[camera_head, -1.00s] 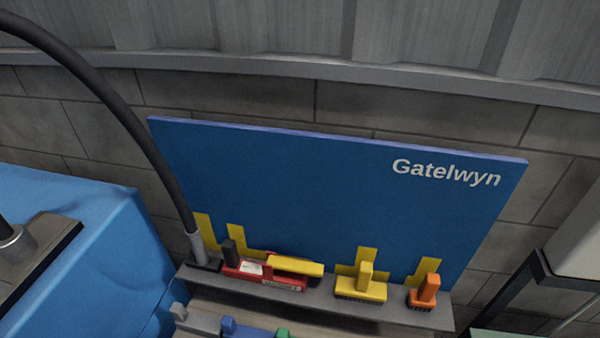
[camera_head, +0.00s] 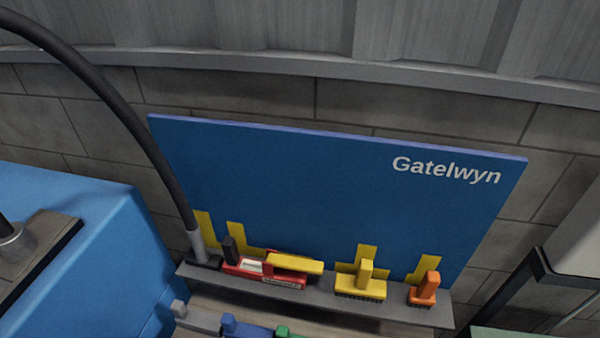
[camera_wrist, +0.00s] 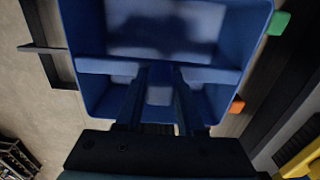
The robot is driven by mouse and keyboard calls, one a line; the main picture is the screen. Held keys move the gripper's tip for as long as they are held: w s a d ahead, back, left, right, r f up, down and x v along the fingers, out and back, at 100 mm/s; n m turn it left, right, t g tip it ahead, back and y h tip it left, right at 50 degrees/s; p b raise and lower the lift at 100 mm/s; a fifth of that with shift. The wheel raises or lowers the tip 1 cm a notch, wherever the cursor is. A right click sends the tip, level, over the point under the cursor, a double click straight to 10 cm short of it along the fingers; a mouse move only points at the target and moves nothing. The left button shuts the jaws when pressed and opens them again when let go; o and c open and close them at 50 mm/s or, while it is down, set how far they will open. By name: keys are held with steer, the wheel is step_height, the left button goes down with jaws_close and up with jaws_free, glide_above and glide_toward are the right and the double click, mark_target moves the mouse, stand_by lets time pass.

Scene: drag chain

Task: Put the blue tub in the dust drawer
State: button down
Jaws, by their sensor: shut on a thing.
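The blue tub (camera_wrist: 88,68) fills the upper middle of the wrist view, seen from above, with a bar across its middle. My gripper (camera_wrist: 160,75) shows below it, its two dark fingers closed on the bar between them. A shadow falls inside the tub. The tub hides most of what lies beneath it. Neither tub nor gripper shows in the head view. I cannot make out the dust drawer in either view.
A blue Gatelwyn board (camera_head: 300,190) stands behind a grey shelf (camera_head: 320,296) with a red-and-yellow tool (camera_head: 265,268), a yellow brush (camera_head: 362,282) and an orange brush (camera_head: 425,290). A dark hose (camera_head: 120,115) arches at left beside a blue cabinet (camera_head: 80,230).

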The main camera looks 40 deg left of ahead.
step_height(320, 180, up, 18)
steer(key=p, duration=0.6)
steer(key=shift+f, duration=0.15)
